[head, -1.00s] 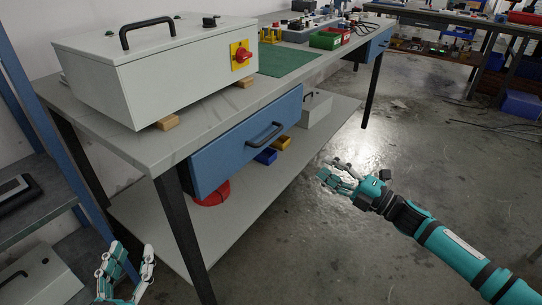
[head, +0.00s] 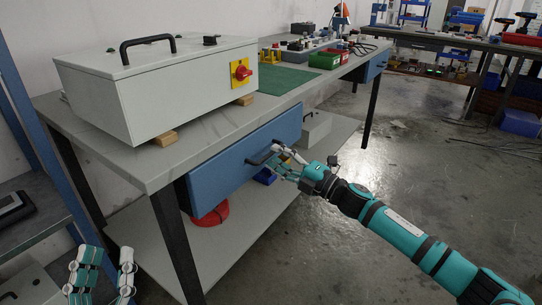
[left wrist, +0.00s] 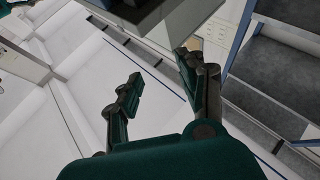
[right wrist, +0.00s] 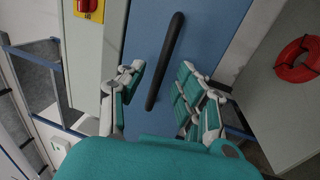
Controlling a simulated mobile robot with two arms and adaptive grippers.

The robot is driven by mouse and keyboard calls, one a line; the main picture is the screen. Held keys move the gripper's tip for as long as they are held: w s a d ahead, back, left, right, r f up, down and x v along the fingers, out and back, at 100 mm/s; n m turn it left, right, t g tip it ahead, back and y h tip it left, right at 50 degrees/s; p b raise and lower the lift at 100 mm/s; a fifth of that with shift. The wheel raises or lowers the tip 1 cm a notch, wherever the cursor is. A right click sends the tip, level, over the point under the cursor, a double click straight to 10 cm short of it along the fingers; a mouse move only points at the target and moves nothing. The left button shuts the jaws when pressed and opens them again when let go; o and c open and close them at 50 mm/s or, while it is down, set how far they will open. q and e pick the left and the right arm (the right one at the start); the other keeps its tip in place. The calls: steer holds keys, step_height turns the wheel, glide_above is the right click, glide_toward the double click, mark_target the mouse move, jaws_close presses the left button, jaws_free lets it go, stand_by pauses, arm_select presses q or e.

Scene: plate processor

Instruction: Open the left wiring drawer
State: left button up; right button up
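The blue left wiring drawer (head: 235,170) sits under the workbench top and looks closed. Its dark bar handle (head: 258,158) is partly hidden behind my right gripper (head: 282,163) in the head view. In the right wrist view the handle (right wrist: 165,62) stands between the open fingers of my right gripper (right wrist: 160,92), against the blue drawer front (right wrist: 190,40). I cannot tell whether a finger touches it. My left gripper (head: 101,277) is open and empty at the lower left of the head view; its fingers also show apart in the left wrist view (left wrist: 160,90).
A grey control box (head: 160,85) with a red-yellow switch stands on the workbench (head: 95,130). A blue-framed shelf (head: 35,205) stands at the left.

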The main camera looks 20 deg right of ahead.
steer(key=shift+x, duration=1.3)
jaws_close()
